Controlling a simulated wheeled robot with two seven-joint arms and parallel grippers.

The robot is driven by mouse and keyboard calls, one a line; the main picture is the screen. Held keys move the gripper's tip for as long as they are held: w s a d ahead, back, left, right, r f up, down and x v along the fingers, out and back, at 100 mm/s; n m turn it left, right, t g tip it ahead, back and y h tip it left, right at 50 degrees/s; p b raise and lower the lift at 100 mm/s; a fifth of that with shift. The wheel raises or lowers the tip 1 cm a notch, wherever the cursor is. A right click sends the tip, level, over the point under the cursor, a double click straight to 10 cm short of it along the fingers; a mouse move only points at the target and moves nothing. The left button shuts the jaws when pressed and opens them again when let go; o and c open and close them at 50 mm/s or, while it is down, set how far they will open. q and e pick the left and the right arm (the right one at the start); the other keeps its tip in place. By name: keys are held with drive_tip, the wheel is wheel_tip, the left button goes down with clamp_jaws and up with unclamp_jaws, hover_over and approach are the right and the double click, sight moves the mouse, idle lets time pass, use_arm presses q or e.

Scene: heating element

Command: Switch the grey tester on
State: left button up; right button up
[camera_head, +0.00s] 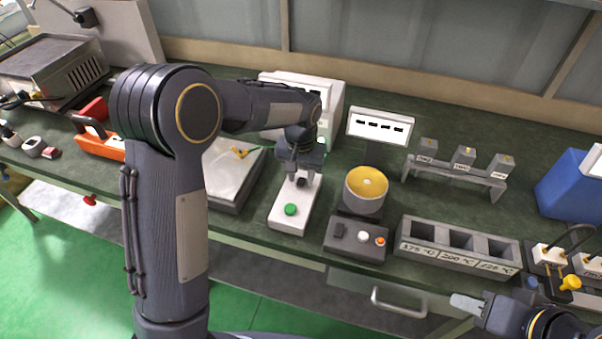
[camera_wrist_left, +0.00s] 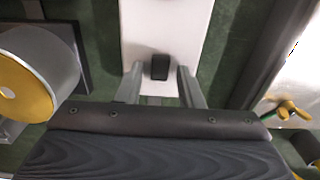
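A dark grey unit (camera_head: 357,242) with a black switch, a white button and an orange button stands at the bench's front, beside a grey cylinder with a yellow top (camera_head: 366,190). Left of it lies a white box (camera_head: 284,219) with a green button (camera_head: 291,209) and a black switch (camera_wrist_left: 160,67). The frames do not settle which is the grey tester. My left gripper (camera_head: 304,177) is open, pointing down over the white box; in the left wrist view its fingers (camera_wrist_left: 159,87) are either side of the black switch, contact unclear. My right gripper (camera_head: 468,304) is at lower right, its finger gap unclear.
A white display (camera_head: 380,127) stands behind the cylinder. A grey three-slot block (camera_head: 458,246) with temperature labels is to the right. A flat device with a yellow wing nut (camera_head: 239,153) is left of the white box. Small grey blocks sit on a rack (camera_head: 455,176).

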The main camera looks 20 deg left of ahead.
sight(298, 182)
use_arm(q)
drive_tip(key=shift+o, duration=0.4)
drive_tip(key=shift+r, duration=0.1)
wheel_tip(298, 182, up, 8)
drive_tip(key=shift+s, duration=0.15)
drive_tip(key=shift+f, duration=0.2)
drive_tip(key=s+a+r+t+h, duration=0.1)
drive_tip(key=s+a+r, duration=0.1)
drive_tip(key=s, duration=0.3)
drive_tip(key=s+a+r+n+h, duration=0.1)
drive_tip(key=s+a+r, duration=0.15)
drive_tip(key=s, duration=0.25)
drive_tip(key=s+a+r+t+h, duration=0.1)
drive_tip(key=s+a, duration=0.1)
drive_tip(key=s, duration=0.3)
drive_tip(key=s+f+n+t, duration=0.1)
drive_tip(key=s+f+t, duration=0.2)
drive_tip(key=s, duration=0.9)
drive_tip(key=shift+s+d+h, duration=0.3)
drive_tip(key=shift+s+h, duration=0.05)
drive_tip(key=shift+h, duration=0.05)
